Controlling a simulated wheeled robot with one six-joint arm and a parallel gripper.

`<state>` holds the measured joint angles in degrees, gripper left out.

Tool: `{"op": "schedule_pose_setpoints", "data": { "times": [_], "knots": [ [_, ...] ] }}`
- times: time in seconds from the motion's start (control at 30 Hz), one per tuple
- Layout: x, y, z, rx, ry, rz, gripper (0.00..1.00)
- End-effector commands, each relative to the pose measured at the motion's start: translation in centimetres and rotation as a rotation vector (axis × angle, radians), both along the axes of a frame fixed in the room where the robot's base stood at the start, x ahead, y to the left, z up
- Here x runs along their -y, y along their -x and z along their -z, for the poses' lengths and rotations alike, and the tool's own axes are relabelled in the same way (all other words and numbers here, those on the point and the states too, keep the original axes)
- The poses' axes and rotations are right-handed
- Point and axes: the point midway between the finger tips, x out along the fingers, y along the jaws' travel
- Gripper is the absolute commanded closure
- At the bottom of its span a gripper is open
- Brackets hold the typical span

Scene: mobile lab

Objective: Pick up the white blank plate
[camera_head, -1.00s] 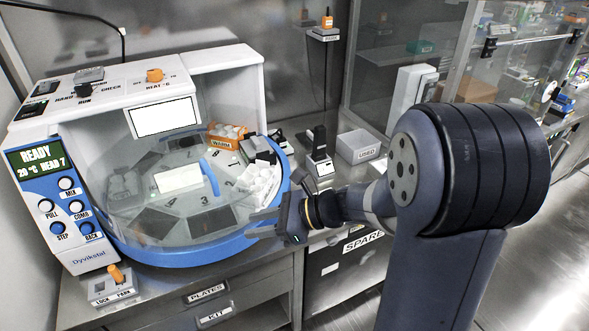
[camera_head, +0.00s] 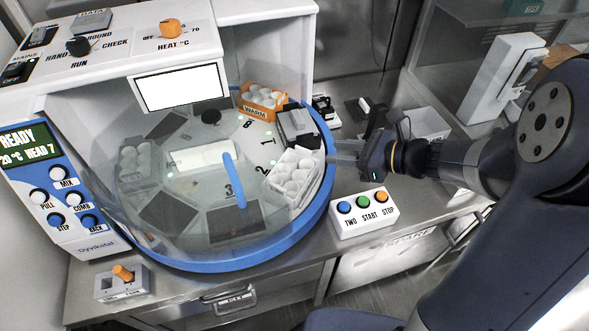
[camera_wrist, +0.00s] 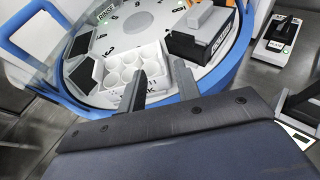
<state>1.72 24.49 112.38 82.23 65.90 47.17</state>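A white plate with several round wells (camera_head: 292,178) sits on the round deck (camera_head: 318,222), near its right rim by the number 2. In the wrist view the white plate (camera_wrist: 128,67) lies just beyond my fingers, and they cover part of the lettering on its near side; only a final K is readable. My gripper (camera_head: 338,152) is at the right of the deck, pointing left toward the plate. It also shows in the wrist view (camera_wrist: 158,82), open, with a gap between the two fingers and nothing held. I cannot tell its exact height over the rim.
A dark block (camera_head: 297,125) stands beside the plate, behind it. An orange WARM rack (camera_head: 262,100) is farther back. A clear cover curves over the deck's left part. A button box (camera_head: 364,212) stands on the bench in front of my gripper. A grey box (camera_head: 425,122) is behind my arm.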

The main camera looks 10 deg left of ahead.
Motion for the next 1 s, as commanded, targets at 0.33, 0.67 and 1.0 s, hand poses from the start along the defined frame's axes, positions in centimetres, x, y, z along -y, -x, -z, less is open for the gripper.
{"op": "schedule_pose_setpoints", "data": {
  "times": [0.33, 0.67, 1.0],
  "knots": [
    [-3.1, -0.7, 1.3, -0.001, 0.001, -0.002, 0.68],
    [-6.9, -1.5, 2.9, 0.000, 0.000, -0.003, 0.68],
    [-7.5, -1.7, 3.2, 0.000, 0.000, 0.000, 0.69]
  ]
}}
